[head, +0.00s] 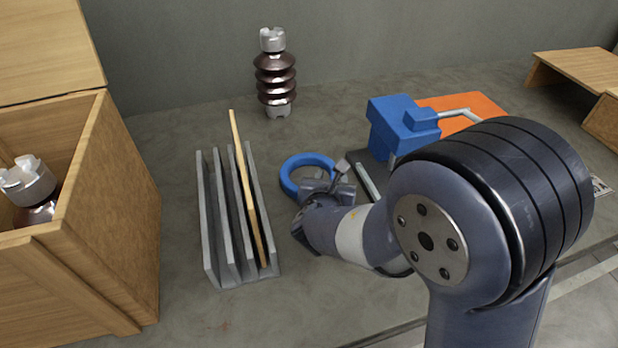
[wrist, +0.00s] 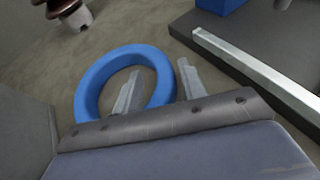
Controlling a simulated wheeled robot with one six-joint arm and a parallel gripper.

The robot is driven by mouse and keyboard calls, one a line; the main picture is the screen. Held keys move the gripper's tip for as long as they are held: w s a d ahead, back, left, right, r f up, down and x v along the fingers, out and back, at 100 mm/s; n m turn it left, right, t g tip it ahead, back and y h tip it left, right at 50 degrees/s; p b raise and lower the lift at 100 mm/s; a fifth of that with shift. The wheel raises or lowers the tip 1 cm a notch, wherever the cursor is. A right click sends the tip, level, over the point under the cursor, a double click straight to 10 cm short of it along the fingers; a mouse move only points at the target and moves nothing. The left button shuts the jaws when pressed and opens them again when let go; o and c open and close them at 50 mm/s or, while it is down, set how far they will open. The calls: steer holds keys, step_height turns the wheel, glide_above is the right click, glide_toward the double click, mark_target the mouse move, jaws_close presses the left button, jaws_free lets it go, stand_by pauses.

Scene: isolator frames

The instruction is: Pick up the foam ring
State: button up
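The foam ring (head: 289,172) is blue and lies flat on the grey worktop, just right of the slotted rack. In the wrist view the ring (wrist: 93,88) fills the middle left, its near edge hidden behind my gripper's body. My gripper (wrist: 160,68) is open. Its left finger shows within the ring's hole and its right finger outside the ring, so the right part of the band appears between them. I see a gap between band and fingers; contact cannot be told. In the head view my gripper (head: 326,184) covers the ring's near right side.
A grey slotted rack (head: 209,220) holding a wooden strip (head: 243,180) stands left of the ring. A brown insulator (head: 275,80) stands behind. A blue clamp device (head: 392,120) on a dark base is to the right, by an orange sheet (head: 478,105). A wooden crate (head: 110,200) is at left.

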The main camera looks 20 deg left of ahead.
steer(key=shift+w+a+f, duration=0.1)
steer(key=shift+w+f, duration=0.1)
steer(key=shift+w, duration=0.2)
jaws_close()
